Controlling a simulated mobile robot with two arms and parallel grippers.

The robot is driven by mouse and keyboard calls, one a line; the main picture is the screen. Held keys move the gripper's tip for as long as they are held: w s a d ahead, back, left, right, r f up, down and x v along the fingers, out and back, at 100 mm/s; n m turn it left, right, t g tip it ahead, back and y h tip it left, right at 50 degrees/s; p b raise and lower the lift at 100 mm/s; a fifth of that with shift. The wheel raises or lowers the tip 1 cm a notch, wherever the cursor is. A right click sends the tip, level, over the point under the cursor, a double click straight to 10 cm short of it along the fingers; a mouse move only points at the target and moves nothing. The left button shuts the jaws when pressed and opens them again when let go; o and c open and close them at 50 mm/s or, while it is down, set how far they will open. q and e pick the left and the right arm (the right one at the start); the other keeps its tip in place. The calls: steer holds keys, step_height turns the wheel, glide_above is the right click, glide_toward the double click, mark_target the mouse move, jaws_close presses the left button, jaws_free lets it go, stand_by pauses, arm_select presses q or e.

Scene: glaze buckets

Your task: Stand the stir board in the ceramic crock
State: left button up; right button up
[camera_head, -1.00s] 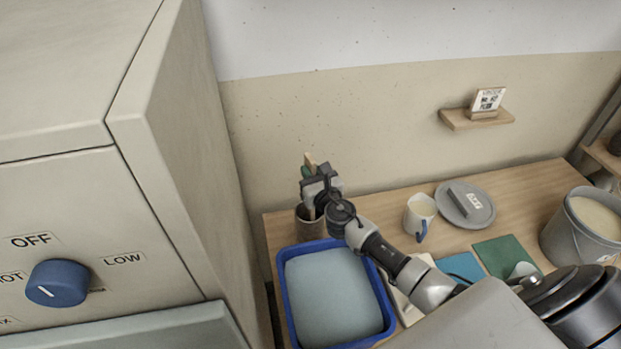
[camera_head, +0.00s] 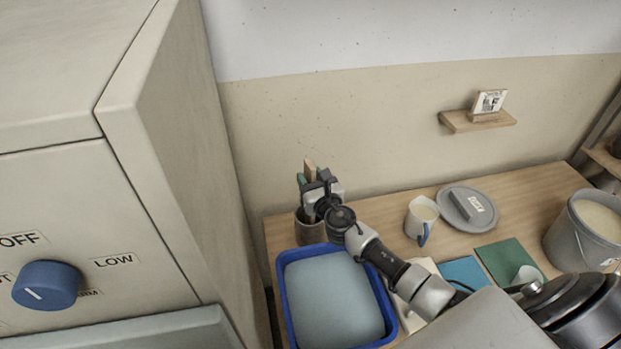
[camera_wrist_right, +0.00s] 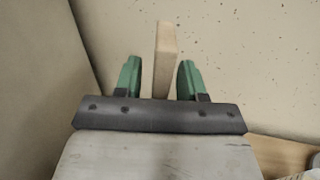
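The ceramic crock (camera_head: 311,233) is a dark, brownish cup at the back left of the wooden table, behind the blue tub. The stir board (camera_head: 310,168) is a pale wooden strip standing upright above the crock, its lower part hidden by my right gripper and the crock wall. My right gripper (camera_head: 312,178) has its green fingers on either side of the board. In the right wrist view the board (camera_wrist_right: 165,58) stands between the spread fingers (camera_wrist_right: 160,75), with a clear gap on its left and little or none on its right. My left gripper is out of view.
A blue tub (camera_head: 385,318) with pale blue contents stands in front of the crock. A mug (camera_head: 418,222), a grey lid (camera_head: 480,215), coloured tiles (camera_head: 500,262) and a bucket (camera_head: 580,240) are to the right. A large beige cabinet (camera_head: 180,180) rises close on the left.

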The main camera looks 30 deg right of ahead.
steer(key=shift+r+p, duration=0.6)
steer(key=shift+s, duration=0.35)
steer(key=s, duration=1.1)
steer(key=shift+s+a+b, duration=0.15)
steer(key=shift+a+b, duration=0.2)
